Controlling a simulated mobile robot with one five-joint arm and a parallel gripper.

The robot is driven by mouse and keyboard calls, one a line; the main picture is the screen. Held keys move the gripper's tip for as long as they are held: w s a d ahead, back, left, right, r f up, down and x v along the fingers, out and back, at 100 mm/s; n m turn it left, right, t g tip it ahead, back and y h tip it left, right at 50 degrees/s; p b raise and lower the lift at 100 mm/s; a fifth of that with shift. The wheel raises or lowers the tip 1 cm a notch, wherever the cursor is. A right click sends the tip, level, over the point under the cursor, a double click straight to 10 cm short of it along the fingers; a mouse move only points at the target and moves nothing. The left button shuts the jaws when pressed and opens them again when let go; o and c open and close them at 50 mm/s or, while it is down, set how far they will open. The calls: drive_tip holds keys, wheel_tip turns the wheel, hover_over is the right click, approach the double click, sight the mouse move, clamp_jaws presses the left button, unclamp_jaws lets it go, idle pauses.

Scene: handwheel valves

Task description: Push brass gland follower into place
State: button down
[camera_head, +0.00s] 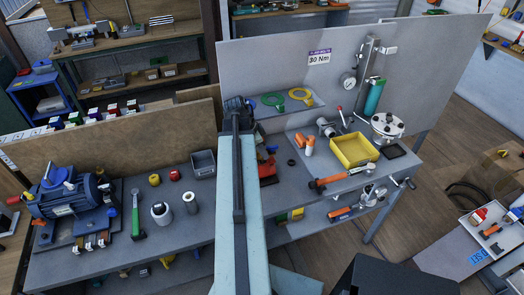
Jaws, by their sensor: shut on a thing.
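My arm rises from the bottom centre over the workbench and ends in a dark joint at the top. My gripper's fingers do not show; the arm hides whatever lies behind it. I cannot make out the brass gland follower. A red device (267,171) stands on the bench just right of my arm, partly hidden by it. A blue motor-like machine (68,196) sits at the bench's left end, with small brass-coloured parts (91,241) in front of it.
A yellow tray (354,150), an orange-handled tool (330,180) and a silver round fitting (387,126) stand on the right bench. A tall grey panel (262,60) stands behind.

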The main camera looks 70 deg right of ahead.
drive_tip(key=shift+f+b, duration=1.35)
drive_tip(key=shift+f, duration=0.1)
drive_tip(key=shift+r, duration=0.1)
drive_tip(key=shift+r+p, duration=0.7)
drive_tip(key=shift+p, duration=0.1)
drive_tip(key=shift+f, duration=0.15)
idle(0.9)
drive_tip(key=shift+f+b, duration=0.75)
drive_tip(key=shift+b, duration=0.1)
drive_tip(key=shift+r, duration=0.25)
drive_tip(key=shift+f, duration=0.15)
